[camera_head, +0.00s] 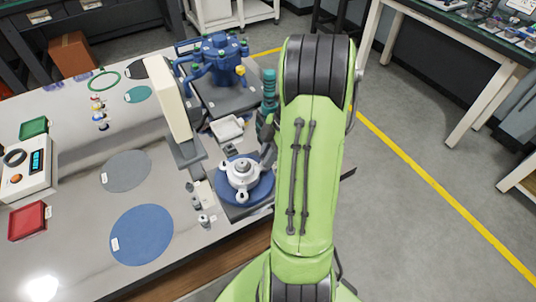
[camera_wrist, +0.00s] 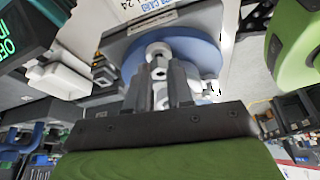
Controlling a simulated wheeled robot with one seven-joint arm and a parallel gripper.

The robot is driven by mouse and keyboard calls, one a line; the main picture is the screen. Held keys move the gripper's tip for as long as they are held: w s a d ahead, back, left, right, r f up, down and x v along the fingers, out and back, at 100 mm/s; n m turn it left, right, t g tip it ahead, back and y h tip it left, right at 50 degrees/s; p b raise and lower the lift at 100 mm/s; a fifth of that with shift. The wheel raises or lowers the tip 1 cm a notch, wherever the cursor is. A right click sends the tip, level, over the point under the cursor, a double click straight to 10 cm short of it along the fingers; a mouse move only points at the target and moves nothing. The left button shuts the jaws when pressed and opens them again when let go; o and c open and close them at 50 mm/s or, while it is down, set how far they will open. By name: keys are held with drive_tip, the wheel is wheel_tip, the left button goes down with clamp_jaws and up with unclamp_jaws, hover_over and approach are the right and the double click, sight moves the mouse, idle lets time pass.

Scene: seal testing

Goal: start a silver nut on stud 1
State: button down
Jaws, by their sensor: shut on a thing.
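A white flanged housing (camera_head: 239,183) with lugs around it sits on a round blue base (camera_head: 262,193) at the bench's right side. In the wrist view the blue base (camera_wrist: 205,52) and part of the white housing (camera_wrist: 178,78) lie beyond my fingers. My gripper (camera_wrist: 162,88) points at the housing, its dark fingers close together on a small silver piece (camera_wrist: 160,73), which looks like the silver nut. The fingers hide much of the housing. I cannot tell which stud is stud 1, or whether the nut touches it. In the head view my green arm hides part of this area.
A tall cream panel (camera_head: 168,100) stands left of the housing. A blue multi-armed device (camera_head: 218,58) stands behind. Small grey parts (camera_head: 204,220) stand at the housing's front left. Blue (camera_head: 142,235) and grey (camera_head: 126,171) round mats lie left, with clear bench around them.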

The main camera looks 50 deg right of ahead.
drive_tip(key=shift+f, duration=0.1)
drive_tip(key=shift+s+a+m+t+b, duration=0.15)
drive_tip(key=shift+m+t+b, duration=0.2)
drive_tip(key=shift+m, duration=0.55)
drive_tip(key=c, duration=0.9)
unclamp_jaws()
wheel_tip(320, 180, up, 9)
drive_tip(key=p, duration=0.7)
